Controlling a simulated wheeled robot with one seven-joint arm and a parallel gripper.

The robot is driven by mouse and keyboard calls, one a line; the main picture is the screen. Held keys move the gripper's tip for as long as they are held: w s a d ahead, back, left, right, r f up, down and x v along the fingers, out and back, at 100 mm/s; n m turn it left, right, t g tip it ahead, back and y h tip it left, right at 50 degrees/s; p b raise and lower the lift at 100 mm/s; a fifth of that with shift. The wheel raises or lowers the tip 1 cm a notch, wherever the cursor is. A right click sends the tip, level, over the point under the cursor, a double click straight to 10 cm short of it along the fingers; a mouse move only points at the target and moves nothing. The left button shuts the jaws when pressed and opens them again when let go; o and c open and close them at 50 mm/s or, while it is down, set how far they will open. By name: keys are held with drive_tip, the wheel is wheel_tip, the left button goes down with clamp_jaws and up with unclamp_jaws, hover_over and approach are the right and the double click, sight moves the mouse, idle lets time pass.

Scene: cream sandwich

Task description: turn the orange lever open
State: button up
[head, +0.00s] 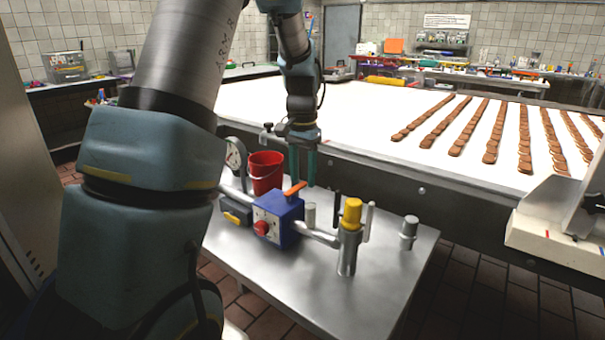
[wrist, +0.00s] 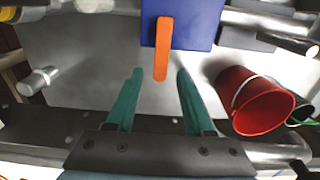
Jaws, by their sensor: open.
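The orange lever (head: 296,188) sits on top of a blue box (head: 284,222) with a red knob on its front face, on the steel table. In the wrist view the orange lever (wrist: 162,50) reaches from the blue box (wrist: 200,22) toward my gripper. My gripper (wrist: 160,78) has two green fingers, open and empty. The lever's free end appears between the fingertips in that view; I cannot tell its height relative to them. In the head view my gripper (head: 303,165) is behind the lever, pointing down, and partly hidden by the box and lever.
A red bucket (head: 266,174) stands on the steel table (head: 350,290) close to my gripper; it also shows in the wrist view (wrist: 258,103). A pipe with a yellow-capped post (head: 350,214) runs right of the box. A white conveyor (head: 380,115) with rows of brown biscuits lies behind.

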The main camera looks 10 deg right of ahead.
drive_tip(key=shift+f, duration=0.25)
clamp_jaws()
idle(0.3)
